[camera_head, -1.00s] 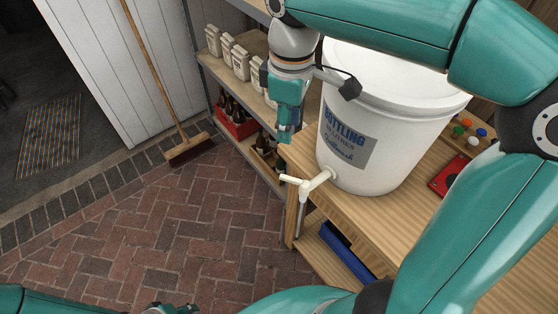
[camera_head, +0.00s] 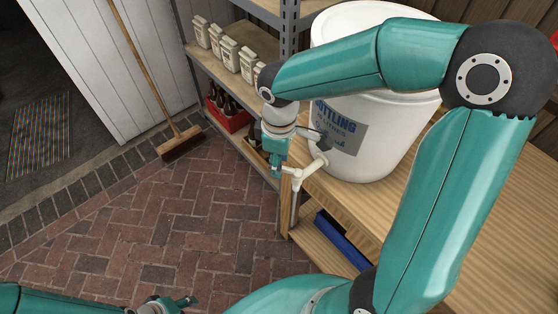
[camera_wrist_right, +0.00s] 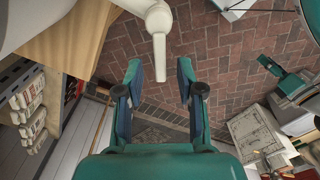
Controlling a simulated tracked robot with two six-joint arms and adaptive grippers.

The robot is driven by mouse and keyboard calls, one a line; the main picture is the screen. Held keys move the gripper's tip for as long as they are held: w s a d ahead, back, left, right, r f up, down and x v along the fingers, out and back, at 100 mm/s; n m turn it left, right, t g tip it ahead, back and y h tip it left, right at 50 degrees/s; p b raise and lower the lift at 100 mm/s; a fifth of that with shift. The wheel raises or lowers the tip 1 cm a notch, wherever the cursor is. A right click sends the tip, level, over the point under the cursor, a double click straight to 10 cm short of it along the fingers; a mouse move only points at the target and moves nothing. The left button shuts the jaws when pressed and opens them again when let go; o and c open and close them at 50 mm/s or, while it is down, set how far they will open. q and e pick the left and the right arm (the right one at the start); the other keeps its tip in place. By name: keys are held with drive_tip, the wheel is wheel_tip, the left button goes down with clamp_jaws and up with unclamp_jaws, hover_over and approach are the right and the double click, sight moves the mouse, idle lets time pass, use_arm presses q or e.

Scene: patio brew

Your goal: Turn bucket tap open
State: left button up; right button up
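The white bottling bucket (camera_head: 372,140) stands on the wooden bench, partly covered by my right arm. Its cream tap (camera_head: 302,174) sticks out low on the side over the bench edge. My right gripper (camera_head: 275,172) points down right beside the tap's outer end. In the right wrist view, my right gripper (camera_wrist_right: 159,70) is open, and a narrow cream piece of the tap (camera_wrist_right: 158,22) reaches down between the two fingers, with gaps on both sides. My left gripper (camera_head: 168,304) is low at the bottom edge, away from the bucket; its fingers are too unclear to judge.
A shelf with white packets (camera_head: 233,52) and a red crate of bottles (camera_head: 229,115) stands behind the gripper. A blue item (camera_head: 343,242) lies on the bench's lower shelf. A broom (camera_head: 180,144) leans at the wall. The brick floor (camera_head: 170,215) is clear.

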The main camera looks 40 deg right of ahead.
drive_tip(key=shift+f, duration=0.3)
clamp_jaws()
idle(0.4)
drive_tip(key=shift+s+a+n+p, duration=0.15)
drive_tip(key=shift+s+a+n, duration=0.3)
drive_tip(key=shift+n, duration=1.25)
drive_tip(key=shift+s+a+n+p, duration=0.2)
drive_tip(key=shift+s+n, duration=0.45)
drive_tip(key=shift+n, duration=1.05)
drive_tip(key=shift+s+a+n+p, duration=0.2)
drive_tip(key=shift+s+n, duration=0.35)
drive_tip(key=shift+n, duration=1.15)
unclamp_jaws()
